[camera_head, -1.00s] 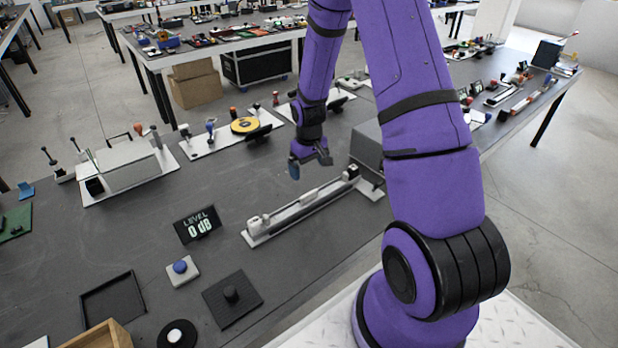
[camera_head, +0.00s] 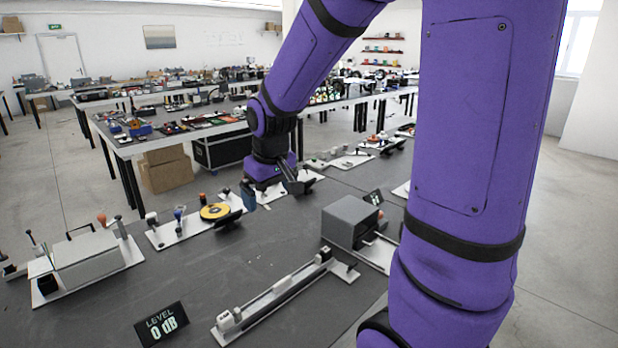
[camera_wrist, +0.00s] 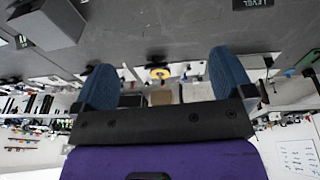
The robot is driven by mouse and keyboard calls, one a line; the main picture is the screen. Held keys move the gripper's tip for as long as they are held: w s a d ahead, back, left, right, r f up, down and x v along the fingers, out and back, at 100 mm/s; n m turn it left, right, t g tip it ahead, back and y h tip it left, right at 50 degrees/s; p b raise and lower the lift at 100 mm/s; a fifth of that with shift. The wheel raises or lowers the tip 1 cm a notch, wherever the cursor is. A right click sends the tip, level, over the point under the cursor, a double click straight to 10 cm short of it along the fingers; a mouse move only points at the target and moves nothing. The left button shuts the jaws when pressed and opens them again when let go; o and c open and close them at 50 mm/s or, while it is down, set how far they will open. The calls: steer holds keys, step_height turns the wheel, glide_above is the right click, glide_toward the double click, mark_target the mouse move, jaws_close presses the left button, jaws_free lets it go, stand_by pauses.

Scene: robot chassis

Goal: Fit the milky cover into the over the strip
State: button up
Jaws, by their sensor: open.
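A long, narrow strip fixture (camera_head: 275,295) lies on a pale base on the dark table, with small blocks at its ends. I cannot tell a separate milky cover from it at this size. My gripper (camera_head: 268,192) is above the table, beyond the strip's far end and to its left in the head view. In the wrist view my gripper (camera_wrist: 163,75) shows two blue fingers spread wide with nothing between them. It is clear of the strip.
A grey box device (camera_head: 350,220) stands right of the strip's far end. A yellow disc (camera_head: 214,212) sits on a board behind. A LEVEL display (camera_head: 161,324) stands left of the strip.

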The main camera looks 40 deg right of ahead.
steer(key=s+a+r+t, duration=0.1)
steer(key=s+a+r, duration=0.2)
steer(key=s+r, duration=0.3)
steer(key=s+a+r+t, duration=0.1)
steer(key=s+a+r, duration=0.2)
steer(key=s, duration=1)
step_height(320, 180, up, 3)
steer(key=shift+f+t+y, duration=0.15)
steer(key=shift+t+y, duration=0.25)
stand_by(1.0)
